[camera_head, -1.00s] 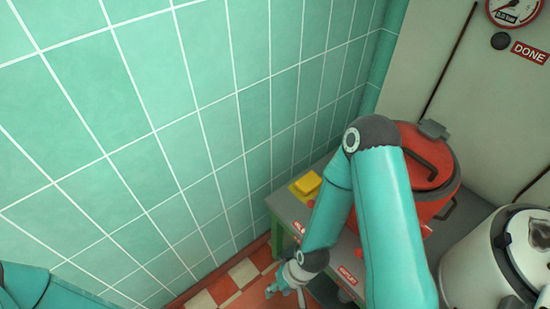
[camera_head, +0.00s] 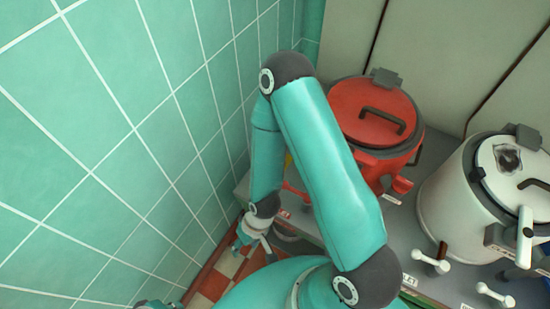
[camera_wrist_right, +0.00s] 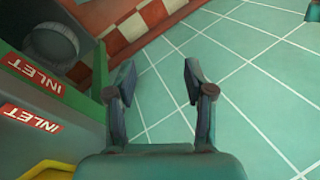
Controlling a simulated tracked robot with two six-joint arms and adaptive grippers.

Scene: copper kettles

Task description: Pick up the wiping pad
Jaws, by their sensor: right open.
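A small yellow patch (camera_head: 288,161), which seems to be the wiping pad, shows in the head view at the left end of the grey counter. My right arm hides most of it. My right gripper (camera_head: 253,247) hangs beside the counter's left end, over the floor, lower in the picture than the patch and apart from it. In the right wrist view the right gripper (camera_wrist_right: 158,80) is open, with nothing between its fingers. A yellow strip (camera_wrist_right: 45,168) shows at the lower left there; I cannot tell whether it is the pad.
A red kettle (camera_head: 377,108) and a white kettle (camera_head: 455,190) stand on the grey counter (camera_head: 430,150). The green tiled wall (camera_head: 110,130) is close on the left. INLET labels (camera_wrist_right: 35,118) mark the counter side near the gripper.

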